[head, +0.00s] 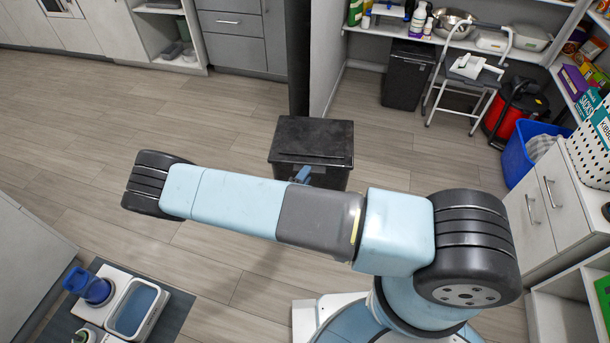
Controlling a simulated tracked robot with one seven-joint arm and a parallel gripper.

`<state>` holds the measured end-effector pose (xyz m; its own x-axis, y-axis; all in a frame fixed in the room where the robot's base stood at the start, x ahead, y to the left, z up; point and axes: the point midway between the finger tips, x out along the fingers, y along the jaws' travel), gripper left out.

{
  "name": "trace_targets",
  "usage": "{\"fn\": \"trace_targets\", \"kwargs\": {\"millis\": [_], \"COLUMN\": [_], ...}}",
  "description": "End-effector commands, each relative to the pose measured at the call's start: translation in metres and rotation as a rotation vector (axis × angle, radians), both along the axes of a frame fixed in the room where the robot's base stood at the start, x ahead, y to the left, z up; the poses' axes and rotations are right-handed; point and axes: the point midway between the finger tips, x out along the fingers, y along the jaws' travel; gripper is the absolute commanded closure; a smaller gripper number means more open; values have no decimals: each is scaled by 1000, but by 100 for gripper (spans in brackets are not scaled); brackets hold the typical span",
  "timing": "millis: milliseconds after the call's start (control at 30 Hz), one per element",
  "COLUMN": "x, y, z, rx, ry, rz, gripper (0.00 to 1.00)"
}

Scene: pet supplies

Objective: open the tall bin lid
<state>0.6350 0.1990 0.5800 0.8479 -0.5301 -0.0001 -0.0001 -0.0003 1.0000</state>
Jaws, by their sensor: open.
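A tall black bin (312,137) stands on the wood floor in the middle of the head view, with its flat lid down. My pale blue arm crosses in front and hides the lower part of the bin. A small blue piece, which looks like the tip of my gripper (303,174), shows above my arm at the front of the bin, just below the lid's front edge. The rest of the gripper is hidden behind my arm. I cannot tell whether it touches the lid. Nothing is seen held in it.
A second black bin (406,78) stands at the back beside a grey step stool (465,88). A red vacuum (517,108) and a blue basket (528,150) are at the right. The floor left of the bin is clear.

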Motion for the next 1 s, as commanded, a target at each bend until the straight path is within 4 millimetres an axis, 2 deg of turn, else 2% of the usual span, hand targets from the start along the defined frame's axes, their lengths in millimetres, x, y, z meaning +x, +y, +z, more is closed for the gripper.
{"fn": "trace_targets", "kwargs": {"millis": [433, 833, 1000], "x": [8, 7, 7], "y": [-5, -5, -5], "z": [0, 0, -1], "rx": [-1, 0, 0], "ry": [1, 1, 2], "rz": [1, 1, 1], "gripper": [60, 98, 100]}}
